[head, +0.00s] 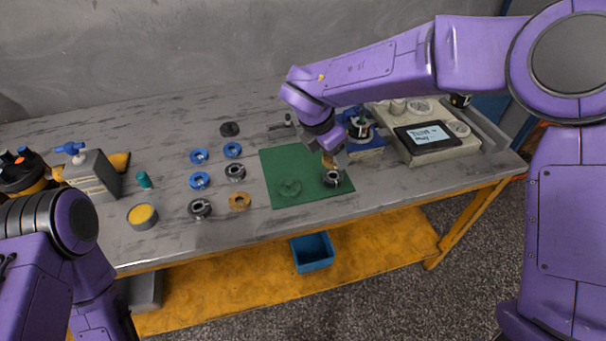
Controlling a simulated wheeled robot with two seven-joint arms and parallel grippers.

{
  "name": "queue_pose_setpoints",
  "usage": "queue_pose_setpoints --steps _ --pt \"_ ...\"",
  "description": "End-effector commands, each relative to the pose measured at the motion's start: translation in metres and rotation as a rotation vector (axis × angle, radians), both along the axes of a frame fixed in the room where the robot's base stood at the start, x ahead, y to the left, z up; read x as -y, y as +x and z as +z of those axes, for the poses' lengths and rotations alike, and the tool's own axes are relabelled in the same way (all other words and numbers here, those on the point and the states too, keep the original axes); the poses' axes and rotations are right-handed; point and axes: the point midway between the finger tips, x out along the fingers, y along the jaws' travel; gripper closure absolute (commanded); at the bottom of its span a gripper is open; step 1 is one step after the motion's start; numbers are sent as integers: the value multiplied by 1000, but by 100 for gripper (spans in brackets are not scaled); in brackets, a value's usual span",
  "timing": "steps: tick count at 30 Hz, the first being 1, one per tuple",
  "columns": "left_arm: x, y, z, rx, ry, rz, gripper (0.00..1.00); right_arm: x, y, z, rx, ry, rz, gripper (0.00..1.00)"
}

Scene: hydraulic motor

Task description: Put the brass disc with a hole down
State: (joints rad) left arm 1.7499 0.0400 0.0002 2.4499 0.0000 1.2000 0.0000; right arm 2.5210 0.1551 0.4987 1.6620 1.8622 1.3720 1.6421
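My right gripper (331,158) hangs over the right part of the green mat (307,160). A small brass-coloured edge (328,161) shows between its fingers, which looks like a brass disc held there; its hole is hidden. Just below is a dark metal ring part (332,180) on the mat; I cannot tell whether the held piece touches it. Another brass disc with a hole (239,201) lies flat on the table left of the mat. My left arm is at the lower left, its gripper out of view.
Several blue rings (199,181) and dark rings (199,208) lie left of the mat. A blue-based fixture (362,145) and a beige device with a screen (425,134) stand to the right. A yellow-topped tin (143,215) stands left.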

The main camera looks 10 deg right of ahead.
Motion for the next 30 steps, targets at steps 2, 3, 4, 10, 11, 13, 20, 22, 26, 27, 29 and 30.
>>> queue_pose_setpoints --steps 2,3,4,10,11,13,20,22,26,27,29,30 --pt "0 0 -11 0 0 0 57 -7 4 -2 3 7 244 85" --pt "0 0 -14 0 0 0 57 -10 6 -1 4 7 369 85" --pt "0 0 -16 0 0 0 57 -13 8 0 5 8 458 85" --pt "0 0 -27 0 0 0 57 -30 16 11 6 7 950 85" --pt "0 0 -28 0 0 0 57 -32 17 13 6 6 1007 85" --pt "0 0 -31 0 0 0 57 -37 18 17 4 5 1119 85" --pt "0 0 -26 0 0 0 57 -36 33 19 -2 4 1266 85" --pt "0 0 -19 0 0 0 57 -28 50 12 -3 4 1265 85" --pt "0 0 -7 0 0 0 57 -11 85 -5 -4 2 1263 85" --pt "0 0 -2 0 0 0 57 -6 96 -10 -6 3 1263 85" --pt "0 0 1 0 0 0 57 1 109 -24 -7 3 1264 85" --pt "0 0 3 0 0 0 57 4 115 -34 -7 3 1263 85"
